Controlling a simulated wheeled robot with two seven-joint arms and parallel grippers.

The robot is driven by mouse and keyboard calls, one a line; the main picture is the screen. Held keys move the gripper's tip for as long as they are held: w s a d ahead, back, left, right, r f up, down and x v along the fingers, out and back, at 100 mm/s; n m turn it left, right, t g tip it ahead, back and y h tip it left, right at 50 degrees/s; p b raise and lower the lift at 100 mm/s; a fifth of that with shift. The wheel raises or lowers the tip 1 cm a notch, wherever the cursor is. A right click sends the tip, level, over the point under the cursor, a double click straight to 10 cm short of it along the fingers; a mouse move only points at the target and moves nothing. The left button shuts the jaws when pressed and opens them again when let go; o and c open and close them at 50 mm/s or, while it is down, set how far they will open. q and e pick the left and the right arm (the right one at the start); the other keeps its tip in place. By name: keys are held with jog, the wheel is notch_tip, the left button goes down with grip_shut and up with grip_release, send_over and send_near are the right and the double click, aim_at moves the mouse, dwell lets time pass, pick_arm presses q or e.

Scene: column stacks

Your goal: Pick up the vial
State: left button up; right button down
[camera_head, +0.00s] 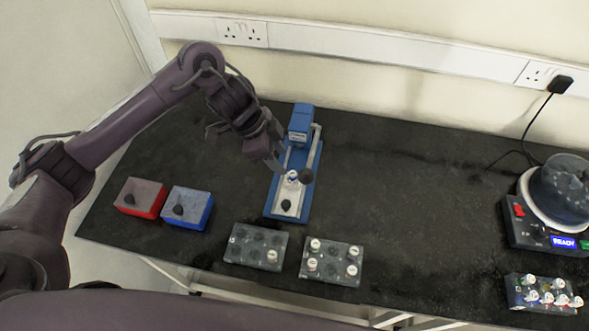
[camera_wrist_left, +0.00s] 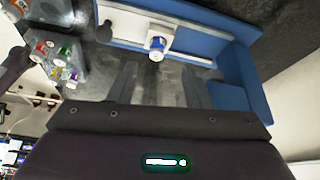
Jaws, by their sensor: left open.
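A small white-capped vial (camera_head: 292,177) stands on the pale bed of a blue device (camera_head: 273,206). In the left wrist view the vial (camera_wrist_left: 157,44) shows a white top and a blue band, against the blue and white device (camera_wrist_left: 205,42). My left gripper (camera_head: 283,165) is open, close to the vial on its upper-left side in the head view. In the left wrist view its two fingers (camera_wrist_left: 160,85) are spread and point towards the vial, with a gap between them and the vial. My right gripper is not in view.
Two grey racks (camera_head: 240,258) (camera_head: 320,279) with vials stand at the front. A red box (camera_head: 153,210) and a blue box (camera_head: 201,220) lie left. A round machine (camera_head: 515,232) and another vial rack (camera_head: 515,298) are at right. The table's (camera_head: 420,190) middle right is clear.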

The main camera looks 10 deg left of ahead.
aim_at(291, 173)
pick_arm(q)
jog(key=f, duration=0.1)
jog(key=d, duration=0.1)
jog(key=f, duration=0.1)
jog(key=shift+s+d+f+p, duration=0.3)
jog(key=shift+f+p, duration=0.05)
jog(key=shift+p, duration=0.05)
jog(key=x, duration=0.3)
jog(key=shift+w+f, duration=0.1)
jog(key=shift+w, duration=0.1)
jog(key=c, duration=0.5)
grip_shut()
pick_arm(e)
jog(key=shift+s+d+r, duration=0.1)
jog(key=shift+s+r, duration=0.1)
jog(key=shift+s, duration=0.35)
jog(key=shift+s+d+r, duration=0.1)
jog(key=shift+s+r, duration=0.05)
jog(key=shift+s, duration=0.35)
